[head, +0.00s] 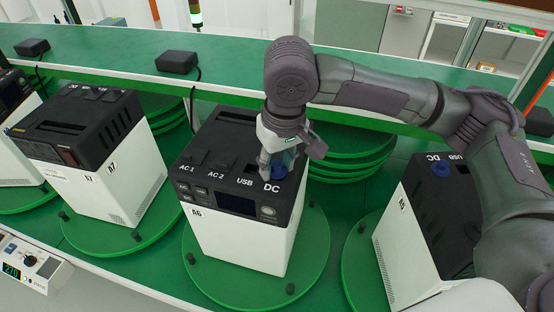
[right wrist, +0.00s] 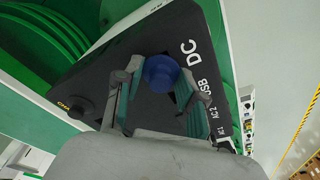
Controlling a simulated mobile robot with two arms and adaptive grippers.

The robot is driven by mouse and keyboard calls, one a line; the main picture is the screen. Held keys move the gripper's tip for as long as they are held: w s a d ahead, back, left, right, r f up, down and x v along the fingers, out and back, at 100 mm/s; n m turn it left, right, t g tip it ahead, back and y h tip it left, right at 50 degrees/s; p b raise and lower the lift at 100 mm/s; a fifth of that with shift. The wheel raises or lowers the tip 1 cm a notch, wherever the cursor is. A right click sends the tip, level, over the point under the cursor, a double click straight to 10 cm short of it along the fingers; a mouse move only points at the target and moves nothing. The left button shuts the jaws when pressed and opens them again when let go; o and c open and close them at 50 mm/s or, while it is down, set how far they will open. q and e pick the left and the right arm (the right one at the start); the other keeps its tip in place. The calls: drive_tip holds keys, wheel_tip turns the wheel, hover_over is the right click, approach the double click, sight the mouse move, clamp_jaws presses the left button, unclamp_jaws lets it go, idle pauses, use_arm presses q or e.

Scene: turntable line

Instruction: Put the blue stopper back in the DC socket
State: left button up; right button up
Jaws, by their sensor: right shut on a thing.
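The power unit A6 (head: 240,225), white with a black top, stands on a green turntable in the middle of the head view. My right gripper (head: 283,160) points down over its DC corner and is shut on the blue stopper (head: 278,172). In the right wrist view the round blue stopper (right wrist: 161,73) sits between the two fingers, beside the DC lettering (right wrist: 187,47). The DC socket is hidden by the stopper and fingers. I cannot tell whether the stopper is seated in it or just above. My left gripper is not in view.
Unit A7 (head: 120,178) stands on a turntable to the left. Unit A5 (head: 405,225), to the right beneath my right arm, has a blue stopper (head: 440,168) at its DC label. A green shelf (head: 245,72) with black adapters (head: 177,62) runs behind the units.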

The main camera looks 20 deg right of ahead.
drive_tip(key=shift+f, duration=0.2)
drive_tip(key=o, duration=0.9)
drive_tip(key=shift+o, duration=0.2)
